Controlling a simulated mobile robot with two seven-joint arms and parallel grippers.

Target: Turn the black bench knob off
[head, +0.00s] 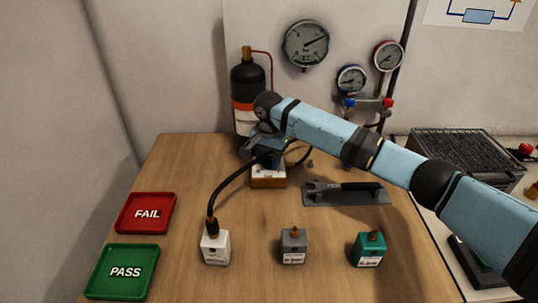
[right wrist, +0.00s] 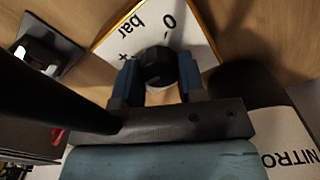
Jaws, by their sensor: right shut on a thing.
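The black bench knob (right wrist: 157,66) sits on a white-faced block with a yellow edge (right wrist: 188,22), marked "0", "bar" and "+". In the right wrist view the blue fingers of my right gripper (right wrist: 156,80) stand on both sides of the knob, shut on it. In the head view the block (head: 268,180) stands at the back middle of the wooden table. My right gripper (head: 266,154) is over it there, and hides the knob. My left gripper is not in view.
A black gas bottle (head: 248,85) stands behind the block. A black hose (head: 226,187) runs to a white cube (head: 215,247). Grey (head: 293,247) and teal (head: 369,250) cubes stand in front. A wrench lies on a grey mat (head: 350,202). FAIL (head: 146,226) and PASS (head: 123,286) trays lie left.

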